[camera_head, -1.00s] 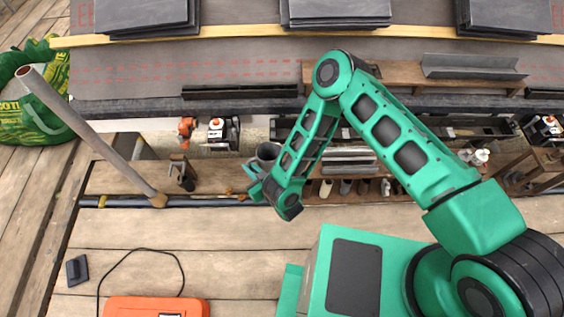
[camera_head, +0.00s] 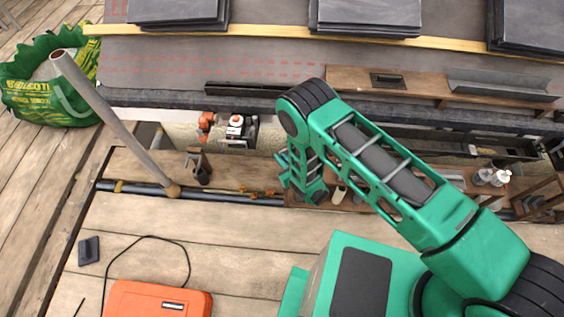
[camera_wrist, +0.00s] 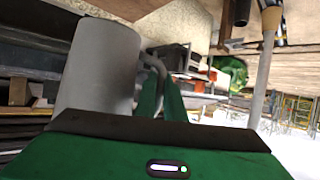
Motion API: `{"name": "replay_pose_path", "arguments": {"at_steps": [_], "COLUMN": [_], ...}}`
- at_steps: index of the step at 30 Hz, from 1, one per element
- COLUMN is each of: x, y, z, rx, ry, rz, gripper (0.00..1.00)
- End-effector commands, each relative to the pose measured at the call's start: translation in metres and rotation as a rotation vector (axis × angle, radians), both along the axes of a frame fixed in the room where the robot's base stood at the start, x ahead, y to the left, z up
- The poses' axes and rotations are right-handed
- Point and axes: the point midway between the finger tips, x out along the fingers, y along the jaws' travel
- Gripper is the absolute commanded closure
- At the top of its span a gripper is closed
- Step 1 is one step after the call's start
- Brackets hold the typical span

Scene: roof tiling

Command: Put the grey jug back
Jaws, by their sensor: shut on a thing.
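The grey jug (camera_wrist: 100,65) fills the left of the wrist view, a plain grey cylinder with a handle (camera_wrist: 152,70) on its right side. My gripper (camera_wrist: 162,98) is shut on the jug's handle, its green fingers in front of the wrist camera. In the head view my gripper (camera_head: 283,168) is over the wooden shelf (camera_head: 370,195) by the roof edge. The jug cannot be made out there; my arm hides it.
A grey pole (camera_head: 115,120) leans at left, beside a green and yellow bag (camera_head: 48,100). An orange and white tool (camera_head: 238,128) stands left of my gripper. White bottles (camera_head: 492,177) stand at right. An orange case (camera_head: 157,300) lies on the planks.

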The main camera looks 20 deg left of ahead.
Motion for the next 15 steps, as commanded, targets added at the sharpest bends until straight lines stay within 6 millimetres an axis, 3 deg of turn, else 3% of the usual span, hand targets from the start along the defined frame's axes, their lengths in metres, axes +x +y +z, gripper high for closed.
{"name": "replay_pose_path", "arguments": {"at_steps": [5, 15], "x": [0.008, 0.008], "y": [-0.002, -0.002], "z": [-0.007, -0.044], "rx": [0.001, 0.0], "ry": [-0.001, 0.0], "rz": [0.002, 0.001], "gripper": [1.0, 1.0]}}
